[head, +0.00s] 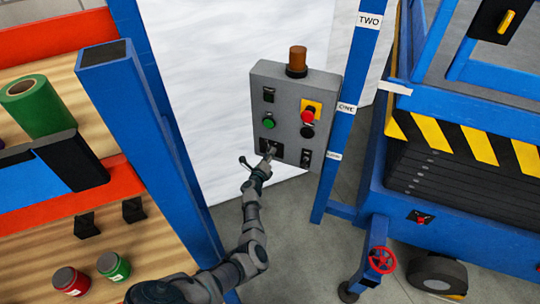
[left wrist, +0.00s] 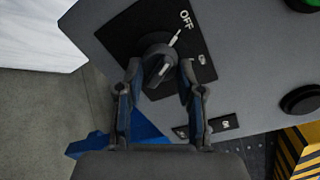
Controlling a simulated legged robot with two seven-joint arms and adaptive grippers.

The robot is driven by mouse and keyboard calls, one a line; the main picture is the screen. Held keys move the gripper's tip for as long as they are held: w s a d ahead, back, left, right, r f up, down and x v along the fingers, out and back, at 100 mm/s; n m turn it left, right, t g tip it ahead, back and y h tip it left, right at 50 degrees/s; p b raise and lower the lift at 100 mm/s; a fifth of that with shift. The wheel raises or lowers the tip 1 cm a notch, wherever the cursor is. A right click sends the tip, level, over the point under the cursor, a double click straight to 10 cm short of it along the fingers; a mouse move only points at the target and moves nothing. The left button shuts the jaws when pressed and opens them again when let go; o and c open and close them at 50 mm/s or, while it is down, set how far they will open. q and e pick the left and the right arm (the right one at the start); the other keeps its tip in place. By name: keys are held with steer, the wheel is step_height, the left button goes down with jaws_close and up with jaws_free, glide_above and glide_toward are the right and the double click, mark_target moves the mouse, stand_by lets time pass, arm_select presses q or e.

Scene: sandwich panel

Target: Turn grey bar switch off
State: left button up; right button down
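The grey bar switch (left wrist: 160,68) is a round dark knob with a grey bar across it, on a black plate marked OFF and ON. Its bar tilts toward the upper right in the left wrist view; a white line on the plate lies near OFF. My left gripper (left wrist: 160,75) has its fingers apart, one on each side of the knob; I cannot tell whether they touch it. In the head view my left gripper (head: 266,164) is at the lower left of the grey control panel (head: 285,100) and partly hides the switch. My right gripper is not in view.
The panel also carries a green button (head: 269,123), a red button (head: 307,116) on yellow, and a small switch (head: 306,157) at the lower right. An orange lamp (head: 297,60) stands on top. A blue post (head: 340,120) is right of it, a blue shelf frame (head: 140,110) left.

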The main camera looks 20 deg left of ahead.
arm_select(q)
steer(key=o, duration=0.4)
steer(key=shift+a+r, duration=0.15)
steer(key=shift+a, duration=0.1)
steer(key=shift+o, duration=0.3)
steer(key=s+d, duration=0.1)
steer(key=s, duration=1)
steer(key=shift+s+r, duration=0.2)
steer(key=shift+s, duration=0.2)
steer(key=shift+d, duration=0.1)
